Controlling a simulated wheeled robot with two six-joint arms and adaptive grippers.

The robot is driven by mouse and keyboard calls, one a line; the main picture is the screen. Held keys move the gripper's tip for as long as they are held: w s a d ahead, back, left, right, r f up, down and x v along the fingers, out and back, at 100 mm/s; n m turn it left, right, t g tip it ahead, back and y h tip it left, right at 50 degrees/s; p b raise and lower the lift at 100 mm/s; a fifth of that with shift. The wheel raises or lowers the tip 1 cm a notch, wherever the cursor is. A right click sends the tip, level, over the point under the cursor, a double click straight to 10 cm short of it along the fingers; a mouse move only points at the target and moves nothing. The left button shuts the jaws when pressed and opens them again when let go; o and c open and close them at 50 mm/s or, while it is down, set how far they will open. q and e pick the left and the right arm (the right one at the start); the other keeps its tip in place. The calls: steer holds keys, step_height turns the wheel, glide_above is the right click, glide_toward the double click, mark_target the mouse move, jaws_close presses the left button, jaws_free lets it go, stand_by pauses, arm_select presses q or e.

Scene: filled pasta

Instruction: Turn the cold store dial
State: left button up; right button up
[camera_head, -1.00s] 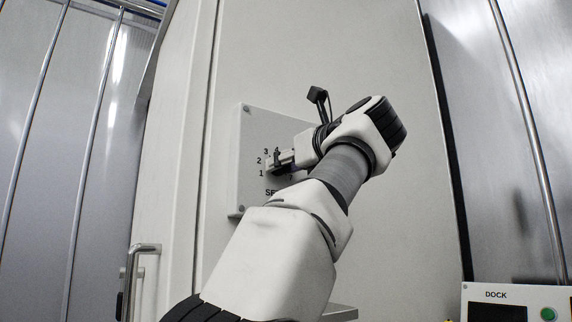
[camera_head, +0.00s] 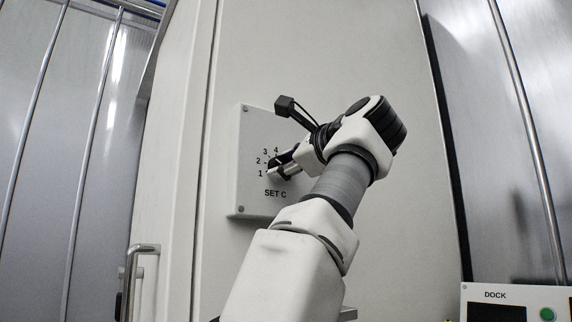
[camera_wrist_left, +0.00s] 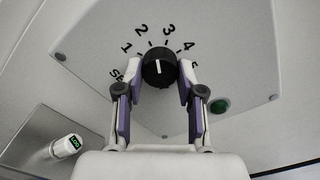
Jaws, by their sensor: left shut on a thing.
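The cold store dial is a round black knob (camera_wrist_left: 158,68) with a white line, ringed by printed numbers, in the left wrist view. It sits on a pale square panel (camera_head: 254,192) marked "SET C" in the head view. My left gripper (camera_head: 284,166) reaches the dial from the right and hides most of it there. In the left wrist view, the left gripper (camera_wrist_left: 160,78) has one finger on each side of the knob and is shut on it. The white line points roughly between 2 and 3. My right gripper is not in view.
The panel is on a tall pale door or wall with a metal handle (camera_head: 139,250) at lower left. A green light (camera_wrist_left: 220,105) is on the panel. A dock box (camera_head: 515,293) stands at lower right. A small device marked "LOG" (camera_wrist_left: 66,146) shows in the wrist view.

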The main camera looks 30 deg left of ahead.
arm_select(q)
steer(key=shift+n, duration=1.5)
steer(key=o, duration=1.1)
steer(key=shift+o, duration=0.2)
steer(key=v, duration=0.7)
steer(key=shift+d, duration=0.3)
